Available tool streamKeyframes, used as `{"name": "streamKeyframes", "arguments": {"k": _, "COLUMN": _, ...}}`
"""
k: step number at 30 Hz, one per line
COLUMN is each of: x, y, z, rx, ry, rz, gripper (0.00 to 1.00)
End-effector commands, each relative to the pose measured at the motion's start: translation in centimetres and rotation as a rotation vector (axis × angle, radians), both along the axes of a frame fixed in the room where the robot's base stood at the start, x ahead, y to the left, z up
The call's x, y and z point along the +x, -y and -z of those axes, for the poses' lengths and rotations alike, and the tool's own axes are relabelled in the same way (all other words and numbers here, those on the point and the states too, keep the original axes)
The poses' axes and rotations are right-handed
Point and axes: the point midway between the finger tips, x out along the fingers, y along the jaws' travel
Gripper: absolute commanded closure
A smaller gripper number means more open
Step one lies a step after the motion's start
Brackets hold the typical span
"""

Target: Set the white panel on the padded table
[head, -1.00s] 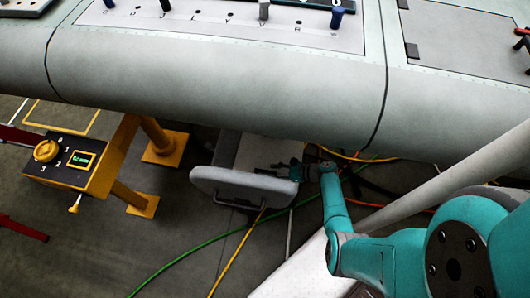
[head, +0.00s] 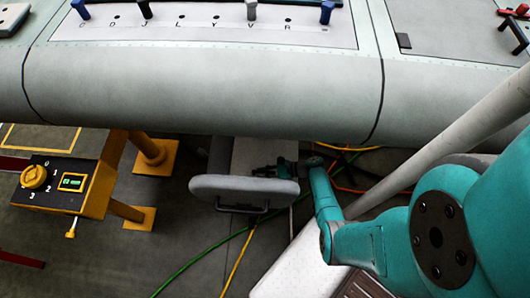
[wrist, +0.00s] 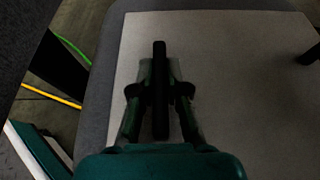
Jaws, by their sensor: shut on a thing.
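The white panel (head: 252,152) shows in the head view partly under the wing, within the outline of the grey padded table (head: 235,186). In the wrist view the panel (wrist: 240,75) looks flat over the grey padding (wrist: 105,60), which borders it at the left and top. I cannot tell whether it touches the padding. My gripper (head: 268,172) is above the panel, and in the wrist view my gripper (wrist: 160,92) is shut on an upright black grip of the panel. A second dark grip shows at the right edge. The panel's near part is hidden by my gripper.
The wing (head: 200,85) overhangs the far side of the table. A yellow stand with a control box (head: 55,182) is at the left. A grey pole (head: 455,140) slants at the right. Green (head: 200,258) and yellow cables lie on the floor.

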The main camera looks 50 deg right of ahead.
Motion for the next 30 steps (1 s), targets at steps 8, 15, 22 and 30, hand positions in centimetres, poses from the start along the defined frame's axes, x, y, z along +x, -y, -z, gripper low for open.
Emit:
{"name": "streamKeyframes", "arguments": {"k": 8, "x": 0.0, "y": 0.0, "z": -0.4, "rx": -0.002, "ry": 0.003, "rz": 0.000, "gripper": 1.00}}
{"name": "streamKeyframes", "arguments": {"k": 15, "x": 0.0, "y": 0.0, "z": -2.9, "rx": -0.003, "ry": 0.004, "rz": 0.000, "gripper": 1.00}}
{"name": "streamKeyframes", "arguments": {"k": 22, "x": 0.0, "y": 0.0, "z": -6.5, "rx": -0.004, "ry": 0.004, "rz": 0.000, "gripper": 1.00}}
{"name": "streamKeyframes", "arguments": {"k": 30, "x": 0.0, "y": 0.0, "z": -9.5, "rx": -0.001, "ry": 0.002, "rz": 0.000, "gripper": 1.00}}
